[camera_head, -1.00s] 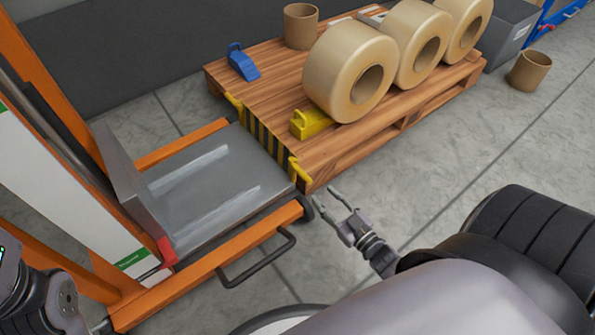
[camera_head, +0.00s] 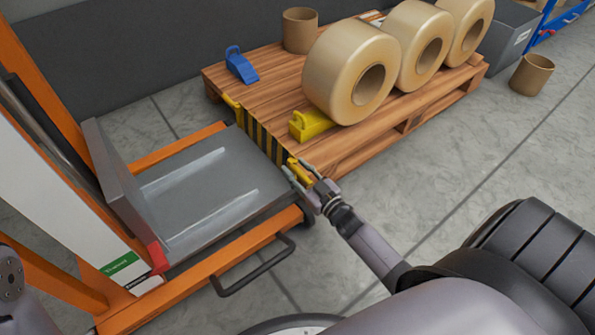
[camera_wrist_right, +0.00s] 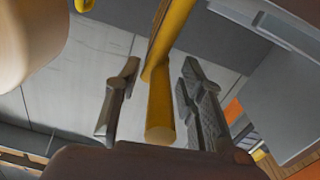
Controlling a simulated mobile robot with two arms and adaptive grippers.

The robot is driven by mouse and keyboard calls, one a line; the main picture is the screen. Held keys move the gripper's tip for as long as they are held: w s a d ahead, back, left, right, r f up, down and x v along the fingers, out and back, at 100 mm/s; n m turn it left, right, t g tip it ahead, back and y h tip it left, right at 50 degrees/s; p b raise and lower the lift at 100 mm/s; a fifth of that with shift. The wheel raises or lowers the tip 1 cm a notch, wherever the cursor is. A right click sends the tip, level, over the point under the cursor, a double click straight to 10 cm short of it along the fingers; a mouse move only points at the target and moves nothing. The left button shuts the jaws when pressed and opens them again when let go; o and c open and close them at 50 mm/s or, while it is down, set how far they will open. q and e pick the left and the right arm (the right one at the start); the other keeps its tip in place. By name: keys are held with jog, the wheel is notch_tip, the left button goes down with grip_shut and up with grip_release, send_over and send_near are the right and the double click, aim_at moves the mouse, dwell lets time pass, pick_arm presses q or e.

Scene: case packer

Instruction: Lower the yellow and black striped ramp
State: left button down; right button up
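The yellow and black striped ramp (camera_head: 262,137) stands upright at the pallet's near edge, facing the grey platform. It has a yellow handle at each end. My right gripper (camera_head: 301,172) is at the near handle (camera_head: 300,170). In the right wrist view, my right gripper (camera_wrist_right: 155,100) is open, with the yellow handle bar (camera_wrist_right: 160,105) between its fingers. Gaps show on both sides of the bar. The far handle (camera_head: 232,102) is free. My left gripper is out of view; only a part of my left arm shows at the lower left.
The orange lift's grey platform (camera_head: 205,190) lies left of the ramp. The wooden pallet (camera_head: 340,155) carries several tan rolls (camera_head: 350,70), a yellow wedge (camera_head: 310,125), a blue wedge (camera_head: 241,66) and a cardboard tube (camera_head: 300,30). Another tube (camera_head: 531,74) stands on the open floor.

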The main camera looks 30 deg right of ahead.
jog(key=shift+c, duration=0.2)
jog(key=c, duration=0.8)
jog(key=shift+a, duration=0.1)
grip_shut()
jog(key=shift+a+f, duration=0.1)
